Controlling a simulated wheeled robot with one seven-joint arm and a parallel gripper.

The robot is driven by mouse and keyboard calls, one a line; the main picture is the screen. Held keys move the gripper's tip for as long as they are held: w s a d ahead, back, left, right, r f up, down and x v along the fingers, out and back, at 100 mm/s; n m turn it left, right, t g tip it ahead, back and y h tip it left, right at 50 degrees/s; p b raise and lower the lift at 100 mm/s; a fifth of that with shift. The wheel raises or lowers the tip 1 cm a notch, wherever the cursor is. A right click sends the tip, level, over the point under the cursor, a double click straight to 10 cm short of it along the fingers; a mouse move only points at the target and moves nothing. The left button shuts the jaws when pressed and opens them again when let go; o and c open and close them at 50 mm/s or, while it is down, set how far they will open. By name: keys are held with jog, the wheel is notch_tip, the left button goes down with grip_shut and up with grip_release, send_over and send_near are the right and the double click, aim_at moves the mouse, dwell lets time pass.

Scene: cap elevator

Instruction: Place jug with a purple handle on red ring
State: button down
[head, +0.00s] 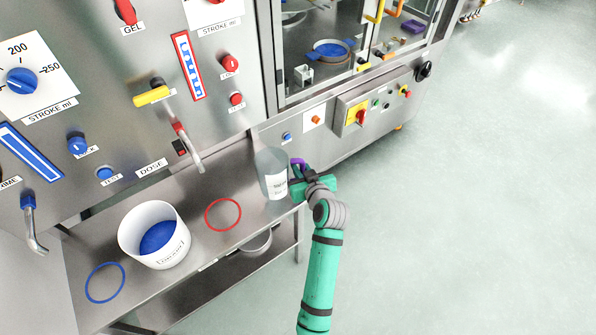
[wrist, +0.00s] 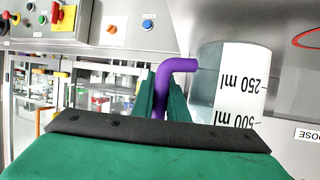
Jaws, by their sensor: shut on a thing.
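The jug (head: 272,174) is clear with a white label and a purple handle (head: 297,163). It is upright at the right end of the steel shelf, to the right of the red ring (head: 223,214). I cannot tell whether its base touches the shelf. My gripper (head: 305,174) is at the jug's right side, shut on the purple handle. In the wrist view the handle (wrist: 163,90) runs between the two green fingers (wrist: 160,98), and the jug's body (wrist: 235,80) with its volume marks is to the right. The red ring lies flat and empty on the shelf.
A white container with blue contents (head: 133,231) stands on the shelf left of the red ring. A blue ring (head: 105,283) lies further left. A metal spout (head: 190,150) hangs from the panel above the shelf. Open floor (head: 480,220) is on the right.

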jog(key=shift+w+a+f, duration=0.1)
jog(key=shift+w+f, duration=0.25)
jog(key=shift+f, duration=0.5)
jog(key=shift+w+f, duration=0.3)
jog(key=shift+f, duration=0.5)
jog(key=shift+w+a+f, duration=0.1)
jog(key=shift+w+f, duration=0.25)
jog(key=shift+f, duration=0.5)
jog(key=shift+f, duration=0.15)
jog(key=c, duration=1.7)
grip_release()
jog(key=shift+c, duration=0.2)
